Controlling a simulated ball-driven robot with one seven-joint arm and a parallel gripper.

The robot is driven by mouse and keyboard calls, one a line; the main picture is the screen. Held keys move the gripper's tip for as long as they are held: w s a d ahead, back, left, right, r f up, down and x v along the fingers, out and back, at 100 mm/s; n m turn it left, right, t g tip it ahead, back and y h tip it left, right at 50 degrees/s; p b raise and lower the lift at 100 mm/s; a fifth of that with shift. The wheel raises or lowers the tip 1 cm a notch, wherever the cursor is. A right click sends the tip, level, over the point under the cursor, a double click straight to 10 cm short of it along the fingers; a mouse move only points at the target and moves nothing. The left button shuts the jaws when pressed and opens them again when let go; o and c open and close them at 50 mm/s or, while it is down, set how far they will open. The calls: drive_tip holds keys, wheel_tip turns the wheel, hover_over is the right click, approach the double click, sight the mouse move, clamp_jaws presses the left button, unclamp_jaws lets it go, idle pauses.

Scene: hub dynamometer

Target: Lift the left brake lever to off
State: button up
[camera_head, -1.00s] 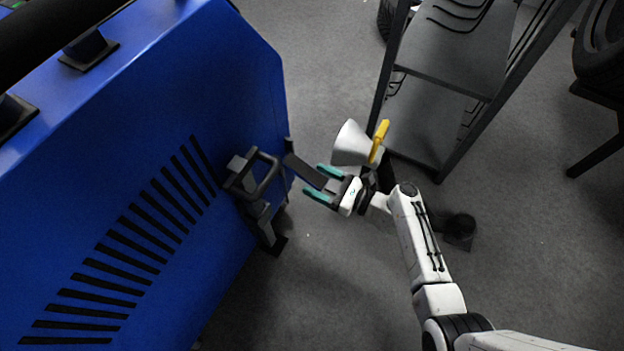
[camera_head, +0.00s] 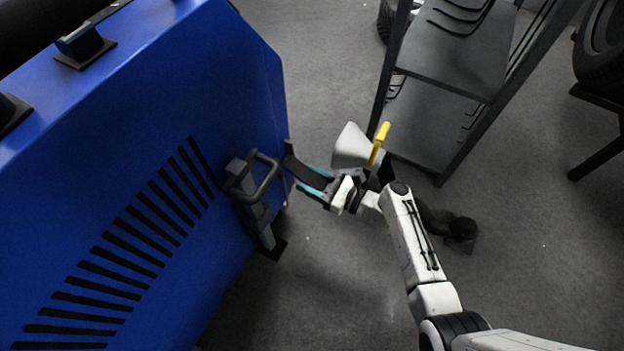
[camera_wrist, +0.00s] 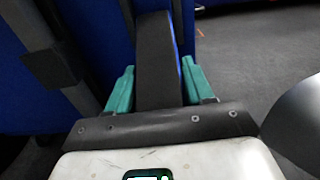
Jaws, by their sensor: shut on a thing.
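The brake lever is a flat dark bar (camera_head: 306,172) that sticks out from the right end of the blue machine (camera_head: 150,170). My gripper (camera_head: 316,183) is shut on it, with one teal finger on each side. In the wrist view the black lever (camera_wrist: 158,62) runs away from me between the two teal fingertips of my gripper (camera_wrist: 160,88). The lever's far end, at the machine, is partly hidden in the wrist view. I cannot read any on or off marking.
A dark bent handle (camera_head: 262,180) on a bracket stands out from the machine left of my gripper. A grey shelf rack (camera_head: 455,70) stands at upper right. A white cone-shaped thing with a yellow handle (camera_head: 379,143) is close behind my wrist. Grey floor is open below.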

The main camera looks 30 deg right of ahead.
sight(302, 171)
clamp_jaws()
drive_tip(key=shift+r+p, duration=0.2)
drive_tip(key=shift+p, duration=0.2)
drive_tip(key=r+p, duration=0.1)
drive_tip(key=p, duration=0.2)
drive_tip(key=r+g+h+p, duration=0.1)
drive_tip(key=p, duration=0.2)
drive_tip(key=shift+s+d+g+p, duration=0.2)
drive_tip(key=shift+s+g+p, duration=0.1)
drive_tip(key=shift+p, duration=0.05)
drive_tip(key=r+g+h+p, duration=0.1)
drive_tip(key=p, duration=0.3)
drive_tip(key=r+g+p, duration=0.1)
drive_tip(key=p, duration=0.3)
drive_tip(key=shift+s+d+r+h, duration=0.1)
drive_tip(key=shift+s+h, duration=0.1)
drive_tip(key=shift+h, duration=0.2)
drive_tip(key=r+g+h+p, duration=0.1)
drive_tip(key=g+p, duration=0.1)
drive_tip(key=p, duration=0.4)
drive_tip(key=shift+r, duration=0.4)
drive_tip(key=r+g+h+p, duration=0.1)
drive_tip(key=p, duration=0.2)
drive_tip(key=shift+w+g+p, duration=0.1)
drive_tip(key=shift+g+p, duration=0.2)
drive_tip(key=shift+p, duration=0.05)
drive_tip(key=shift+r+p, duration=0.15)
drive_tip(key=shift+p, duration=0.25)
drive_tip(key=shift+w+r, duration=0.2)
